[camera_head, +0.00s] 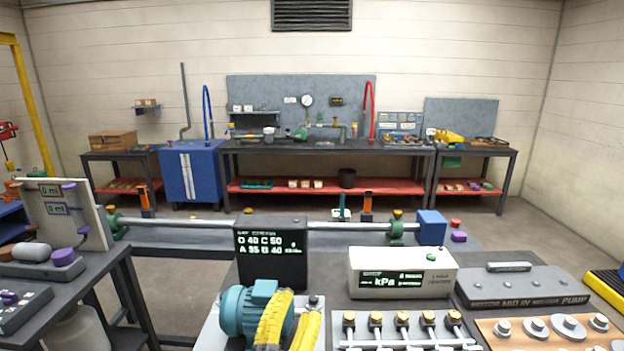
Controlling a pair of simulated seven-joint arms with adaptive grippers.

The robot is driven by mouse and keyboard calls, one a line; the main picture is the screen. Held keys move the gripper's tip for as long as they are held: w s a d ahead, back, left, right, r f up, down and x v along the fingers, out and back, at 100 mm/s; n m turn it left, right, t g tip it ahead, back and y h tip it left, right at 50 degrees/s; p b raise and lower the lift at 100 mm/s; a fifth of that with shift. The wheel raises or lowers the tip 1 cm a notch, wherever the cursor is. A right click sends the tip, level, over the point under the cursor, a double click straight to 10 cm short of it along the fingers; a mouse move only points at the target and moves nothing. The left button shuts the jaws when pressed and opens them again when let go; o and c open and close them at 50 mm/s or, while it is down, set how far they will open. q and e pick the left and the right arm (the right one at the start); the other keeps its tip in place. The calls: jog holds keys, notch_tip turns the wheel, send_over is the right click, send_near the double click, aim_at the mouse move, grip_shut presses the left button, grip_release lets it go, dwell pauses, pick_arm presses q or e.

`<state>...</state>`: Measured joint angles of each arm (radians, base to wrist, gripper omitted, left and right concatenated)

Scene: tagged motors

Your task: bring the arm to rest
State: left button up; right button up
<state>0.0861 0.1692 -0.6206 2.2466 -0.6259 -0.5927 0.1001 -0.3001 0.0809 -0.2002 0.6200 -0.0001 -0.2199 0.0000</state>
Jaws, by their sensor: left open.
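My left gripper (300,303) shows at the bottom, left of the middle, as two yellow ribbed fingers. It is open, with a gap between the fingers and nothing visible held. A teal motor (245,311) stands on a light plate just left of the fingers. The left finger overlaps the motor's right side in the picture; I cannot tell whether they touch. The rest of the left arm is below the picture edge. My right gripper does not show.
Behind the motor stands a dark display box (270,262), and to its right a white kPa meter (402,280). Several knobbed fittings (402,322) and a grey pump case (520,287) fill the right front. A shaft (180,223) runs across behind them. A side bench (98,278) is at left.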

pick_arm(q)
jog(key=s+a+f+n+g+y, duration=0.3)
jog(key=s+a+f+y, duration=0.1)
jog(key=a+f, duration=0.55)
jog(key=s+a+f+n+g+y, duration=0.2)
jog(key=s+a+f+g+y, duration=0.25)
jog(key=a+f, duration=0.45)
jog(key=s+a+f+n+g+y, duration=0.1)
jog(key=s+a+f+g, duration=0.2)
jog(key=s+a+f, duration=0.35)
jog(key=s+a+f+g+y, duration=0.2)
jog(key=s+a+f+g, duration=0.15)
jog(key=s, duration=0.65)
jog(key=s+d+f+g+h, duration=0.1)
jog(key=d+f+h, duration=0.15)
jog(key=f, duration=1.35)
jog(key=s+d+f+g+h, duration=0.1)
jog(key=d+f, duration=0.2)
jog(key=f, duration=1.3)
jog(key=s+f+n+g+h, duration=0.1)
jog(key=s+f+n+g, duration=0.2)
jog(key=s+f, duration=1.7)
jog(key=shift+s+d+h, duration=0.2)
jog(key=shift+s+h, duration=0.1)
jog(key=shift+s, duration=0.75)
jog(key=shift+f, duration=0.1)
